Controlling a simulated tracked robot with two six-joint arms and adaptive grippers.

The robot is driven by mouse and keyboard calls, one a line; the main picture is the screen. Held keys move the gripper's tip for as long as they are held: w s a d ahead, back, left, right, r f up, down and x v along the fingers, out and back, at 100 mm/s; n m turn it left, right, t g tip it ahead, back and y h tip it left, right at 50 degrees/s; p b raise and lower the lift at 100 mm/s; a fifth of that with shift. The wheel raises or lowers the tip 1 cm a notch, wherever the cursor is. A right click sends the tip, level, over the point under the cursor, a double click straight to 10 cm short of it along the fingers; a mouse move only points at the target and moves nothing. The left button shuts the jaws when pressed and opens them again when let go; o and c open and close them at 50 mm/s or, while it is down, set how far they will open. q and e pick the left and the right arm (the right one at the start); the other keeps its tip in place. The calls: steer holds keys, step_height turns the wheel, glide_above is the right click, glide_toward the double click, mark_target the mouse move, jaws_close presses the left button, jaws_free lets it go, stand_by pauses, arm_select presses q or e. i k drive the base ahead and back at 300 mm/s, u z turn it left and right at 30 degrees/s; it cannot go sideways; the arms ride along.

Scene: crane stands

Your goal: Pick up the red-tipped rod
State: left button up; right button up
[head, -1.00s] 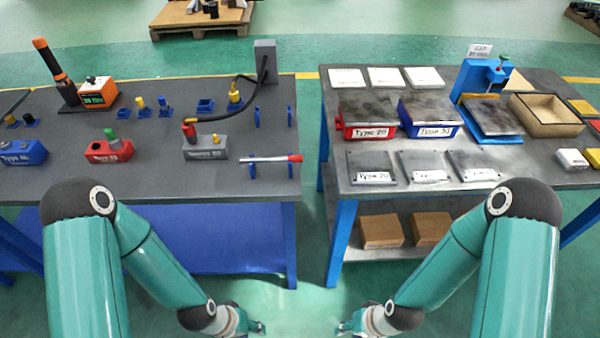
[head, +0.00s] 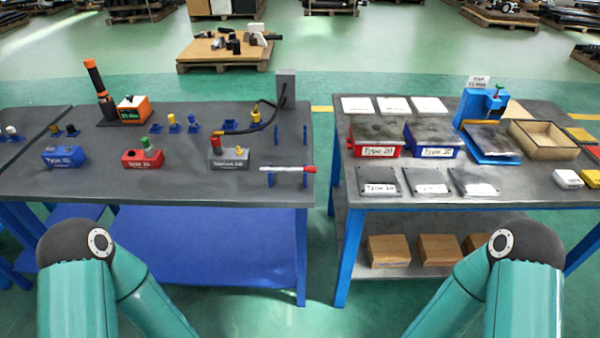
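The red-tipped rod (head: 287,169) is a thin white rod with a red end on its right. It lies level across a small blue stand (head: 304,180) near the front right corner of the left table. Both of my arms come in from the bottom of the head view and bend down out of the picture. Neither gripper shows, and nothing touches the rod.
The left table (head: 200,190) holds blue, red and grey blocks (head: 229,150) and an orange box (head: 134,109). The right table (head: 520,185) carries red and blue boxes, plates and a wooden tray (head: 543,139). A floor gap separates the tables.

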mark_target(309, 169)
steer(key=u, duration=0.05)
steer(key=i, duration=0.9)
steer(key=z, duration=0.05)
